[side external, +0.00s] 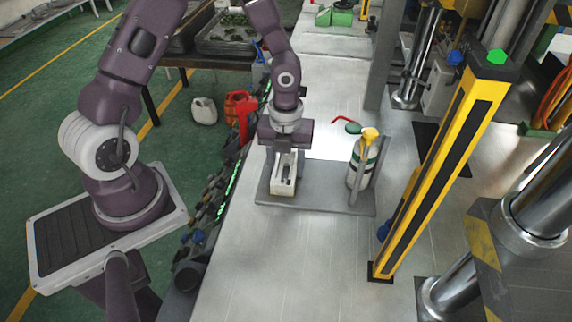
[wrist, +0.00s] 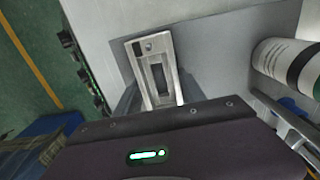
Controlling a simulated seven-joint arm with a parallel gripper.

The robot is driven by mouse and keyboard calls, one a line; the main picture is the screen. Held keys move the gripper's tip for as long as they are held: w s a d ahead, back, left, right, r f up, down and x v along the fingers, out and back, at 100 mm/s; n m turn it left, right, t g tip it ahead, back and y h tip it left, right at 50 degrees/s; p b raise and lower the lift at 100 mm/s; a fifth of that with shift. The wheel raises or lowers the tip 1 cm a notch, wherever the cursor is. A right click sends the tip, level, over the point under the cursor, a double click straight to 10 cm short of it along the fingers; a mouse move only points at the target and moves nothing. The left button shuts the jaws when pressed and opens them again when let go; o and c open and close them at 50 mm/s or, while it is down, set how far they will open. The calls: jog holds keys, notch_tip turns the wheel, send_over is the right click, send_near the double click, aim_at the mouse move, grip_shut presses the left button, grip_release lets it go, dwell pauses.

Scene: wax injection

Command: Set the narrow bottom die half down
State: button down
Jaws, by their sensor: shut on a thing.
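The narrow bottom die half (side external: 284,184) is a pale metal block with a slot in it. It is at my gripper (side external: 284,160), over the left part of a grey plate on the metal table. In the wrist view the die half (wrist: 156,72) shows its slotted face and a round hole near its far end. My gripper is shut on it. The fingers are mostly hidden, and I cannot tell whether the die half touches the plate.
The grey plate (side external: 323,201) also bears a white spray bottle with a yellow top (side external: 364,155) to the right of my gripper. A yellow and black post (side external: 437,165) stands farther right. The metal table (side external: 290,265) is clear in front of the plate.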

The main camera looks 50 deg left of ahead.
jog(key=shift+f, duration=0.15)
jog(key=c, duration=0.7)
grip_release()
notch_tip(320, 180, up, 12)
jog(key=s+d+r+n+t, duration=0.1)
jog(key=s+r+n+t, duration=0.1)
jog(key=s+r+n, duration=0.3)
jog(key=s+r+n+t, duration=0.1)
jog(key=s+r+n, duration=0.3)
jog(key=n, duration=0.9)
jog(key=s+d+r+n+t, duration=0.1)
jog(key=s+r+n+t, duration=0.1)
jog(key=s+r+n, duration=0.3)
jog(key=shift+s+d+r+n+t, duration=0.15)
jog(key=shift+s+d+n, duration=0.05)
jog(key=shift+s+n, duration=0.65)
jog(key=shift+s+d+r+n+t, duration=0.15)
jog(key=shift+s+n, duration=0.45)
jog(key=shift+n, duration=0.45)
